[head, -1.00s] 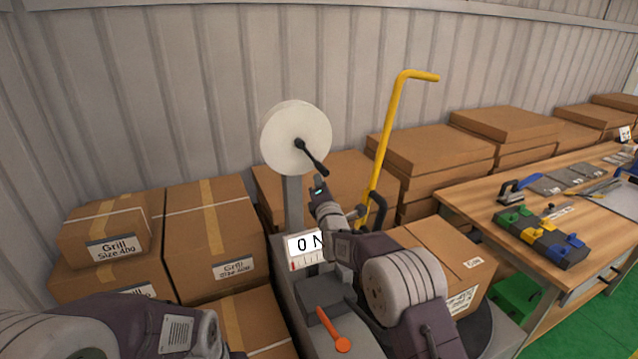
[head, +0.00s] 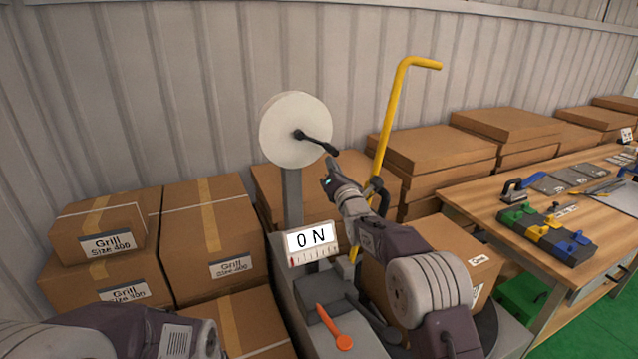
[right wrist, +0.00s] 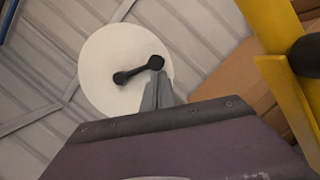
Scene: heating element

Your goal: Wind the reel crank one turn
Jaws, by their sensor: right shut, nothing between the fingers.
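The white reel (head: 280,118) stands upright on a grey post in the head view. Its black crank (head: 316,142) runs from the hub to the right and slightly down, ending in a dark handle. My right gripper (head: 331,166) is shut and empty, just below the handle end. In the right wrist view, the gripper tips (right wrist: 157,80) are close under the crank's handle end (right wrist: 156,62); whether they touch it I cannot tell. The reel (right wrist: 110,65) fills the space behind. My left arm shows at the lower left, but its gripper is out of view.
A yellow bent pole (head: 392,120) stands right of my right gripper. A display reading "0 N" (head: 312,238) and an orange lever (head: 335,325) sit below the reel. Cardboard boxes (head: 210,230) surround the stand. A wooden workbench (head: 480,205) with tools is at the right.

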